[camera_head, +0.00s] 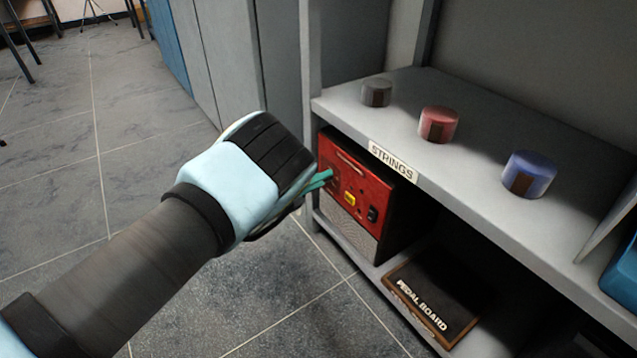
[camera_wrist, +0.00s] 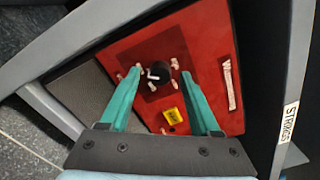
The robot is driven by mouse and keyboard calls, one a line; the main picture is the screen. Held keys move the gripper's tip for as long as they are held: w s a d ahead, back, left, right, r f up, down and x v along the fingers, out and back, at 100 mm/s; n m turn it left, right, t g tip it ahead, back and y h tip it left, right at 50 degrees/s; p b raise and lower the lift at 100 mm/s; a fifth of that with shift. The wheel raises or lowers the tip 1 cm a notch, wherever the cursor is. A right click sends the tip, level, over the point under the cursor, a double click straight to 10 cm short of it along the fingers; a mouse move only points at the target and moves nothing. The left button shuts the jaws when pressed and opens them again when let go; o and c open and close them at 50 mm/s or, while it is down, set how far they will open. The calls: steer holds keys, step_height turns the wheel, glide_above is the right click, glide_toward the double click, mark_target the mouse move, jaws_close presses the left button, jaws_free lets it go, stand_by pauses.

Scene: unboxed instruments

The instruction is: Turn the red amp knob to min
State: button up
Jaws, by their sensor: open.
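The red amp (camera_head: 352,190) stands on the shelf below the one marked STRINGS; its red front panel also fills the middle of the wrist view (camera_wrist: 205,60). Its knob (camera_wrist: 160,75) is dark with a white pointer, on a darker red square with small pale marks around it, too small to read. In the head view the knob is hidden by my gripper (camera_head: 326,178). In the wrist view my gripper (camera_wrist: 162,77) is open, its teal fingertips on either side of the knob. I cannot tell whether they touch it.
A yellow label (camera_wrist: 172,116) is on the amp panel. The upper shelf (camera_head: 480,190) overhangs the amp and bears grey (camera_head: 376,93), red (camera_head: 438,125) and blue (camera_head: 528,175) round containers. A pedal board (camera_head: 432,300) lies right of the amp.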

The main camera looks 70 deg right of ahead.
jaws_close()
stand_by(0.5)
